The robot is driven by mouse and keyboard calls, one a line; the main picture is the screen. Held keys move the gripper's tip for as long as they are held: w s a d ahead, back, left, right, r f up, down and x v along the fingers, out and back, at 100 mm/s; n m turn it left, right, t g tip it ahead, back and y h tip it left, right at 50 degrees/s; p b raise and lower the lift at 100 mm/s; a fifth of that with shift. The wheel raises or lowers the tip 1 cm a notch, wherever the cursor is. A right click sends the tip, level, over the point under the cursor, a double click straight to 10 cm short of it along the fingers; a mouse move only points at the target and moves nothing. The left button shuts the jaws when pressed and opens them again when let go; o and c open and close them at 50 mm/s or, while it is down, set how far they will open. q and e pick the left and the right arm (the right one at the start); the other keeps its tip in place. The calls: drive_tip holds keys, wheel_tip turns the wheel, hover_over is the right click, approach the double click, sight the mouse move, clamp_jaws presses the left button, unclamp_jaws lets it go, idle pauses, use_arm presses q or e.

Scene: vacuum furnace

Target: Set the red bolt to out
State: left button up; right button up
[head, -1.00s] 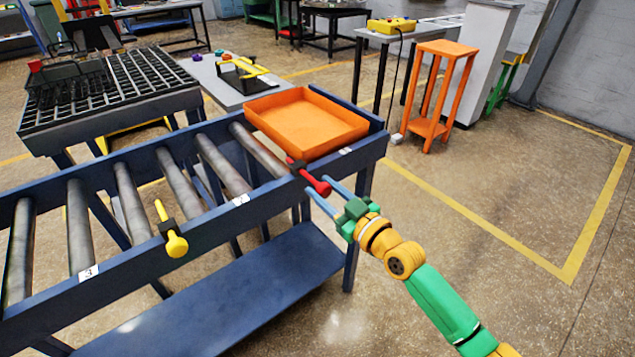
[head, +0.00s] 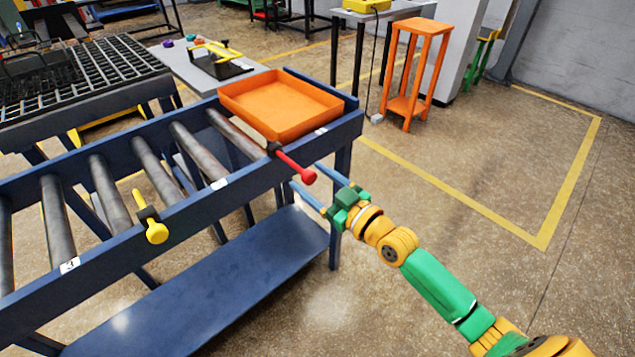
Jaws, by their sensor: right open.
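The red bolt (head: 292,162) is a red rod with a round knob. It sits in a dark bracket on the blue side rail of the roller conveyor (head: 225,186), near the rail's right end, and sticks out towards me. My right gripper (head: 304,173) is open. Its two blue fingers reach up to the bolt from the lower right, with the knob between them in the picture; I see no grip and cannot tell whether they touch it. My left gripper is not in view.
An orange tray (head: 322,117) sits on the conveyor's right end, just behind the red bolt. A yellow bolt (head: 150,217) sticks out of the same rail further left. An orange stand (head: 428,27) is at the back. The floor to the right is clear.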

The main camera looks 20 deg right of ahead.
drive_tip(key=v, duration=0.6)
drive_tip(key=shift+s, duration=0.3)
drive_tip(key=s+d+f+m+g+h+p, duration=0.1)
drive_tip(key=s+d+f+m+g+h, duration=0.25)
drive_tip(key=f, duration=1.05)
drive_tip(key=s+d+f+m+g+h+p, duration=0.1)
drive_tip(key=s+d+f+g+h, duration=0.4)
drive_tip(key=f, duration=0.9)
drive_tip(key=s+a+f+g, duration=0.2)
drive_tip(key=s+a+f, duration=0.1)
drive_tip(key=s, duration=0.5)
drive_tip(key=s+a+f+g+y+p, duration=0.1)
drive_tip(key=s+a+f+g, duration=0.2)
drive_tip(key=s+f, duration=0.3)
drive_tip(key=s+a+f+g+y, duration=0.1)
drive_tip(key=s+a+f+g, duration=0.1)
drive_tip(key=s, duration=1)
wheel_tip(320, 180, down, 2)
drive_tip(key=shift+a+f+n+p, duration=0.2)
drive_tip(key=shift+a+n+p, duration=0.2)
drive_tip(key=shift+a, duration=0.15)
